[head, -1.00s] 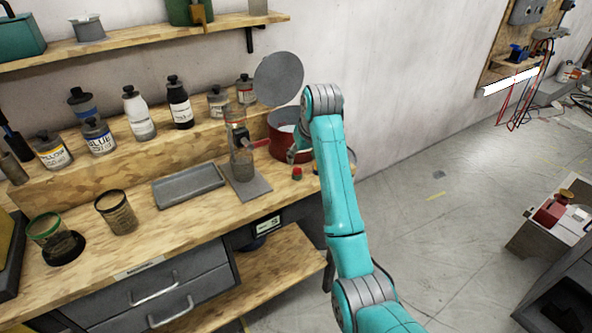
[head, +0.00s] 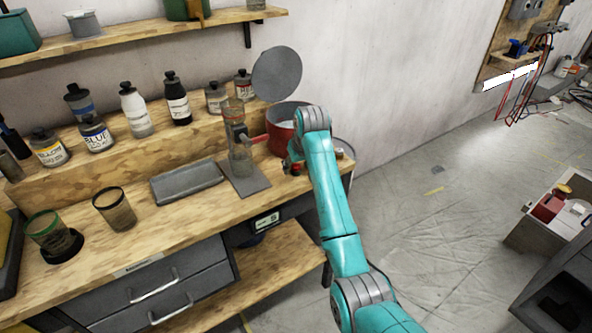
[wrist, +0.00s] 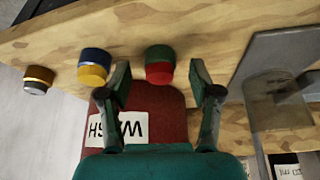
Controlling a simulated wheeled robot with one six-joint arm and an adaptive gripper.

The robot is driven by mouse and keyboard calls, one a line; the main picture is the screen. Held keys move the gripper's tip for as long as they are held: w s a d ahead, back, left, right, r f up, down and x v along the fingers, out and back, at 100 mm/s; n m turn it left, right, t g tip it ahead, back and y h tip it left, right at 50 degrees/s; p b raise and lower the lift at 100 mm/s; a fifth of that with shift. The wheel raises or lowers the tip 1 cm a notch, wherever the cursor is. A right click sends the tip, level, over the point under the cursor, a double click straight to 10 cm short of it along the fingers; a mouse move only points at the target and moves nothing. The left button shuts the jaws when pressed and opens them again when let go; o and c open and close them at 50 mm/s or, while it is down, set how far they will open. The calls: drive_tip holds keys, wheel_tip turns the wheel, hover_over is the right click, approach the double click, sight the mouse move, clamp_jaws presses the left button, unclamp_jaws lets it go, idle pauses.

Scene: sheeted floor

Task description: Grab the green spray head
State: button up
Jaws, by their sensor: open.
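The green spray head shows in the wrist view as a short round piece with a green top (wrist: 160,54) and a red lower part, on the wooden bench. My gripper (wrist: 160,76) is open and empty. Its two fingers point toward the piece from either side, and the piece sits between and slightly beyond the fingertips. I cannot tell whether either finger touches it. In the head view my gripper (head: 293,165) is low over the bench's right end, beside the red pot, and mostly hides the piece.
A red pot labelled WASH (wrist: 146,137) lies beneath my gripper in the wrist view. A blue-and-yellow piece (wrist: 94,66) and a grey-and-gold piece (wrist: 38,78) stand to the left.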

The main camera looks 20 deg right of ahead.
drive_tip(key=shift+w+f, duration=0.2)
drive_tip(key=shift+f, duration=0.25)
clamp_jaws()
drive_tip(key=shift+r, duration=0.15)
